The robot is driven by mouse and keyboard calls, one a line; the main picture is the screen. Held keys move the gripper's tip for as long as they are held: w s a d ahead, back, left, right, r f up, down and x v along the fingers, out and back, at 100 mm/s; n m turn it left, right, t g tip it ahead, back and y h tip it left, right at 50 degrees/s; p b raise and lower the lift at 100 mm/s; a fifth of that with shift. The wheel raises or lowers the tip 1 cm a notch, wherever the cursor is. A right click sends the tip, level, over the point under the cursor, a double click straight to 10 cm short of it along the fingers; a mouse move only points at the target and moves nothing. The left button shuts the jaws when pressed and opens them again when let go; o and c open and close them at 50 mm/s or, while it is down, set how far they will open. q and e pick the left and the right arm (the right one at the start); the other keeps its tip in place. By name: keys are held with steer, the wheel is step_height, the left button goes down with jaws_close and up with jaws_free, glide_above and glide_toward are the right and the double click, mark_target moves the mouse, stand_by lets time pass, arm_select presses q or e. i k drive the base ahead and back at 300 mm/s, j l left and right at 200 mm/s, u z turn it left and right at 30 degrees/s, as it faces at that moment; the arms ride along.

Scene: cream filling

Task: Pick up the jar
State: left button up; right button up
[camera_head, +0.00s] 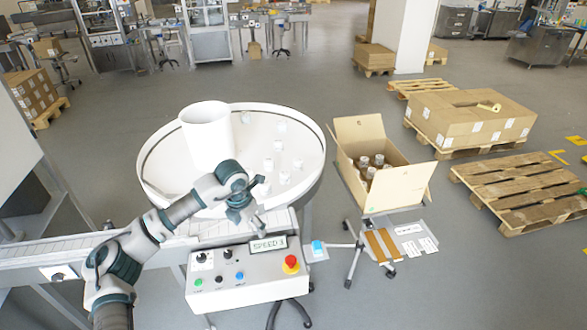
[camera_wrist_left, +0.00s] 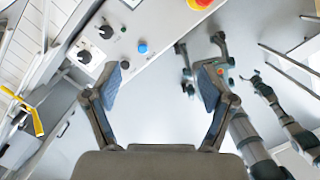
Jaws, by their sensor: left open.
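Several small white jars (camera_head: 268,164) stand on the right part of a round white turntable (camera_head: 318,160), around a tall white cylinder (camera_head: 207,135). Brown jars (camera_head: 378,160) stand in an open cardboard box (camera_head: 390,193) to the right. Which jar the task means cannot be told. My left gripper (camera_head: 252,205) is over the turntable's near edge, close to the white jars from this angle. In the left wrist view my left gripper (camera_wrist_left: 160,85) is open, with nothing between its fingers. No jar shows there. My right gripper cannot be made out for certain.
A control box (camera_head: 236,278) with a red button (camera_head: 291,264) stands just below my left gripper. A conveyor (camera_head: 60,250) runs in from the left. Wooden pallets (camera_head: 522,190) lie at the right. Dark jointed parts (camera_wrist_left: 250,135) show at the right in the left wrist view.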

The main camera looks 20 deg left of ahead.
mark_target(285, 175)
steer(key=i, duration=1.45)
